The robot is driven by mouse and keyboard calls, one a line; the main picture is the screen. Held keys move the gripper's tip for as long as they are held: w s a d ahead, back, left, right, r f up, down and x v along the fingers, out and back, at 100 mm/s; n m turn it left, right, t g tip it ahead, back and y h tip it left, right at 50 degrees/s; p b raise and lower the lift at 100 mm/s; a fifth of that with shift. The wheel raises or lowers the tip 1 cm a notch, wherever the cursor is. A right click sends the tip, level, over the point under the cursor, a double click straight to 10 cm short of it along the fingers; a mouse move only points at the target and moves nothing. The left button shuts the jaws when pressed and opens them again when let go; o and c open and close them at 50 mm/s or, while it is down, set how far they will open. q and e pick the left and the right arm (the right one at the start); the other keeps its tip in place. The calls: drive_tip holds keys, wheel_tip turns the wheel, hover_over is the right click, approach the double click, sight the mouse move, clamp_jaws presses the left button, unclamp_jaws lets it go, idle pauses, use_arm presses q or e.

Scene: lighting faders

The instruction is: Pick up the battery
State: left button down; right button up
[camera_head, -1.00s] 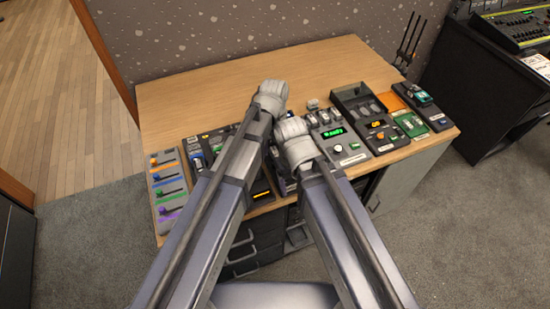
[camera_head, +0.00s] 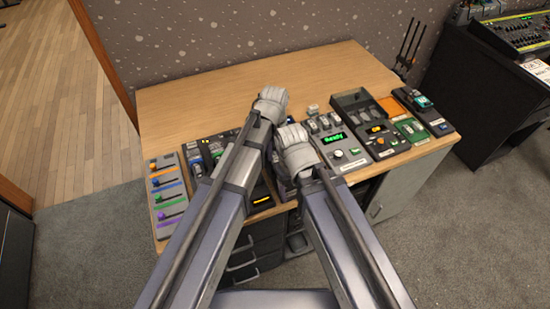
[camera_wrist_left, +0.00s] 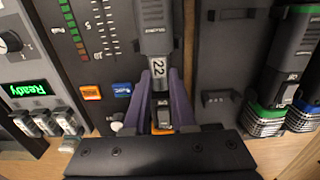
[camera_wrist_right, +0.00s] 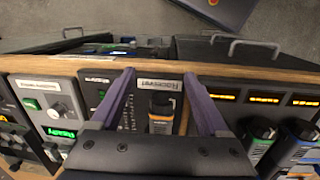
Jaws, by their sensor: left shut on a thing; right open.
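A dark grey block with a white 22 label (camera_wrist_left: 158,68), which looks like the battery, sits between the fingers of my left gripper (camera_wrist_left: 165,72) in the left wrist view. The fingers are closed on its sides over a dark panel. In the head view my left gripper (camera_head: 268,105) is over the desk's device row, and its fingertips are hidden. My right gripper (camera_wrist_right: 160,82) is open in the right wrist view. A dark unit with an orange band (camera_wrist_right: 162,106) shows between its fingers, with no visible contact. In the head view the right gripper (camera_head: 295,148) is beside the left one.
The wooden desk (camera_head: 220,80) is bare behind the devices. A fader panel (camera_head: 167,195) lies at the left end. A unit with a green Ready display (camera_head: 334,138) is right of my grippers. Several dark handsets (camera_wrist_left: 290,75) stand close beside the left gripper.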

sight(275, 156)
use_arm(q)
drive_tip(key=shift+r, duration=0.1)
idle(0.3)
wheel_tip(275, 156, up, 10)
drive_tip(key=p, duration=1)
drive_tip(key=shift+r+p, duration=1.9)
drive_tip(key=shift+p, duration=0.1)
